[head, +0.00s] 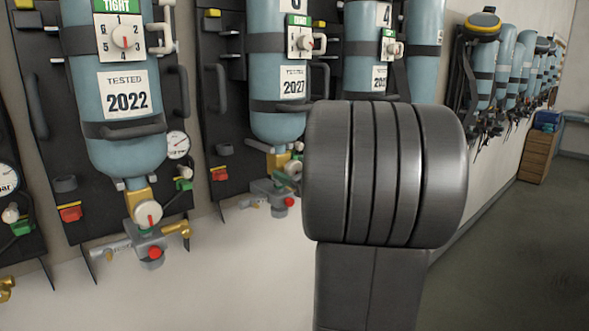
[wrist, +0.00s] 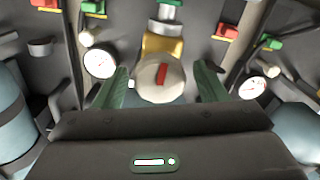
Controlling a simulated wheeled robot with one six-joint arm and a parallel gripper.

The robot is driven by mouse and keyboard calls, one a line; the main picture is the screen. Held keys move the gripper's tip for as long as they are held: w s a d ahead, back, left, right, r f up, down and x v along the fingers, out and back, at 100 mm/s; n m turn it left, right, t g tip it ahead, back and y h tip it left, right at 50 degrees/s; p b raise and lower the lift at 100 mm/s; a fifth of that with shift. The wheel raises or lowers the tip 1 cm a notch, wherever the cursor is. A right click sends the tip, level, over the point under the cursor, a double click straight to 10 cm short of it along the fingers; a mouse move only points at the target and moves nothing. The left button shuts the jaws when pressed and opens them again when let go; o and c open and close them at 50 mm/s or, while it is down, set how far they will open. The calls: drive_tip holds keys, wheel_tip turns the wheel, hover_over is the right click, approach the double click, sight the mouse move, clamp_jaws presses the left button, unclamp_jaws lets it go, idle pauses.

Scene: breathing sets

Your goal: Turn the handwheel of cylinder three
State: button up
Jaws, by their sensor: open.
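In the wrist view, a round pale handwheel (wrist: 160,77) with a red bar lies between the two green fingers of my gripper (wrist: 161,76). The fingers are open, one on each side; I cannot tell whether they touch the rim. The gripper is hidden behind my arm in the head view, so the wheel's cylinder is not certain.
A cylinder tagged 2022 (head: 124,70) with a handwheel (head: 148,213) hangs at the left. Round gauges (wrist: 99,62) and (wrist: 252,89) flank the valve in the wrist view.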

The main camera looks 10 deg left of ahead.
drive_tip(key=c, duration=1)
drive_tip(key=n+b, duration=0.1)
drive_tip(key=n, duration=0.1)
drive_tip(key=n+b, duration=0.3)
drive_tip(key=shift+s+f+n, duration=0.1)
drive_tip(key=shift+f+n, duration=0.15)
drive_tip(key=shift+n, duration=0.15)
drive_tip(key=n+b, duration=0.3)
drive_tip(key=n, duration=0.1)
drive_tip(key=shift+n+b, duration=0.75)
drive_tip(key=shift+n, duration=0.35)
drive_tip(key=shift+a, duration=0.1)
